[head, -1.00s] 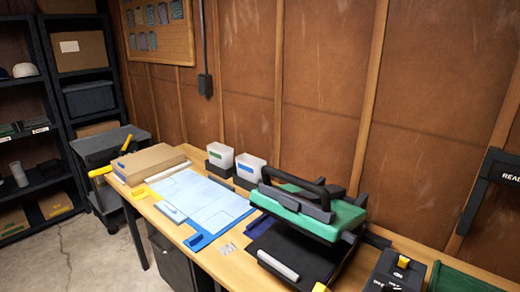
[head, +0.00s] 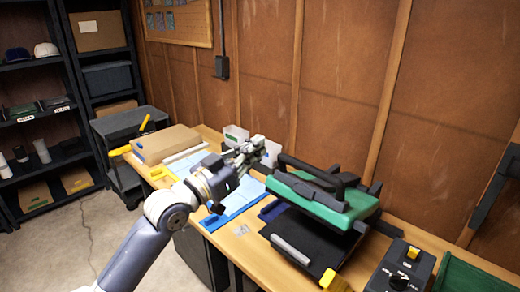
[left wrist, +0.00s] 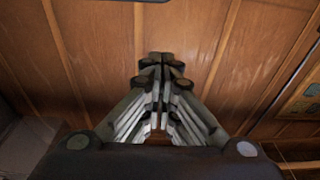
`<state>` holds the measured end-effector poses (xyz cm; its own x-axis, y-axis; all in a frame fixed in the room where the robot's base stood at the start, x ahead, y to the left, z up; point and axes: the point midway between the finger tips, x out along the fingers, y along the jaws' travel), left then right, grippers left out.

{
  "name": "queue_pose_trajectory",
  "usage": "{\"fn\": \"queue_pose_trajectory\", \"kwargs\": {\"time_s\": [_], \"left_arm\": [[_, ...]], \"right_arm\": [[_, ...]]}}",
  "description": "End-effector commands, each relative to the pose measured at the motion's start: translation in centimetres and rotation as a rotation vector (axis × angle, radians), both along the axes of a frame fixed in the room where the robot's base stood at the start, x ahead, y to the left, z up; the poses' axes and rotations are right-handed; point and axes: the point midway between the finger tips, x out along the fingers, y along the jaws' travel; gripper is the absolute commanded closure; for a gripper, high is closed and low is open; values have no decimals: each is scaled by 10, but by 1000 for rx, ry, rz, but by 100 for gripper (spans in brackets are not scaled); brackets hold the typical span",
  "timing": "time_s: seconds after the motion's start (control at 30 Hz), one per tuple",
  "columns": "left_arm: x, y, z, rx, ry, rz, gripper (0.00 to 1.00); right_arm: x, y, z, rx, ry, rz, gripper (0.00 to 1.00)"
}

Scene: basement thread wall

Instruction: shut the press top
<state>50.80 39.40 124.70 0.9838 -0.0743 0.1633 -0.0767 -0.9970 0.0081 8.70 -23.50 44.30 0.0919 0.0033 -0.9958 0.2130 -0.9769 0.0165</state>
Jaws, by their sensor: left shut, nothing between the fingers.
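The press top (head: 322,200) is a green slab with a black handle bar (head: 310,172) over it, on the table right of centre in the head view. It is raised, with a gap above the black lower bed (head: 300,237). My left gripper (head: 258,146) is shut and empty, to the left of the press top and apart from it. In the left wrist view the shut fingers (left wrist: 160,70) face the brown wall, and the press does not show. My right gripper is not in view.
A black control box with a yellow knob (head: 413,252) sits right of the press.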

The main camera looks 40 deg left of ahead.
Motion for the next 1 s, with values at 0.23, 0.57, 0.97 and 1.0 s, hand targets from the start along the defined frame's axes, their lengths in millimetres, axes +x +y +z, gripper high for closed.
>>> {"fn": "queue_pose_trajectory", "kwargs": {"time_s": [0.23,0.57,0.97,1.0], "left_arm": [[41,-3,12,-2,0,0,100],[83,-7,5,0,10,-1,100],[76,-7,-27,2,5,-1,100],[76,-7,-27,1,4,-1,100]], "right_arm": [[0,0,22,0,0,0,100],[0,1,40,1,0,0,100],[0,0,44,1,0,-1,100],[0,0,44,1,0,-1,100]]}}
